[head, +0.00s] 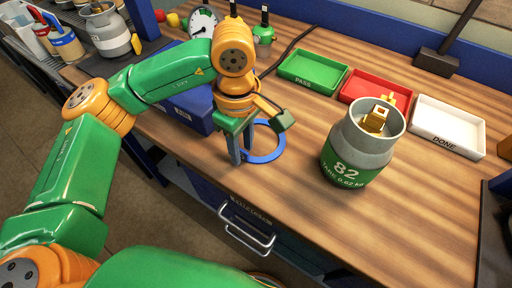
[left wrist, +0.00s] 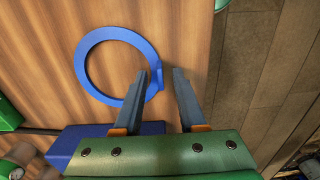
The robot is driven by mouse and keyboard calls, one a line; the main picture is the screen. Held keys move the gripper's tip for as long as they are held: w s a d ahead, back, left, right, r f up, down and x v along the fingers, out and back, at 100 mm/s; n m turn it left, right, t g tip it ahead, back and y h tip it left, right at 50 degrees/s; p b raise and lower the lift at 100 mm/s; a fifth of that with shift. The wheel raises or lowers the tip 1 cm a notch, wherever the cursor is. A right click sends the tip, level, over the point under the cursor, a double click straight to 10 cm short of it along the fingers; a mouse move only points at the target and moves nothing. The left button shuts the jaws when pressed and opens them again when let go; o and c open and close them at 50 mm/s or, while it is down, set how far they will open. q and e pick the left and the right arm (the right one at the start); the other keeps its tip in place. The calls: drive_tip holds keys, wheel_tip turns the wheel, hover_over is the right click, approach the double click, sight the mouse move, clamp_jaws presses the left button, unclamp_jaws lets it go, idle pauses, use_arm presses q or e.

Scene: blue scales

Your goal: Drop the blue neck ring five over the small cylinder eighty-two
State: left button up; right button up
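The blue neck ring (head: 270,157) lies flat on the wooden bench, and it also shows in the left wrist view (left wrist: 84,68). My left gripper (head: 241,160) points down at the ring's near left edge. In the left wrist view its two fingers (left wrist: 162,74) are apart, with the ring's small raised tab by the left finger, near the gap. No grip on the ring shows. The small cylinder (head: 345,160), grey with a green band marked 82, stands upright to the right, with a brass valve inside its collar. My right gripper is not in view.
A green PASS tray (head: 313,86), a red tray (head: 350,88) and a white DONE tray (head: 447,138) line the back. A dark scale edge (head: 492,235) is at the far right. Bench is clear between ring and cylinder.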

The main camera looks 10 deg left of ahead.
use_arm(q)
drive_tip(key=shift+r, duration=0.1)
clamp_jaws()
drive_tip(key=shift+r, duration=0.1)
drive_tip(key=shift+r+p, duration=1.45)
drive_tip(key=shift+r, duration=0.5)
drive_tip(key=shift+f, duration=0.1)
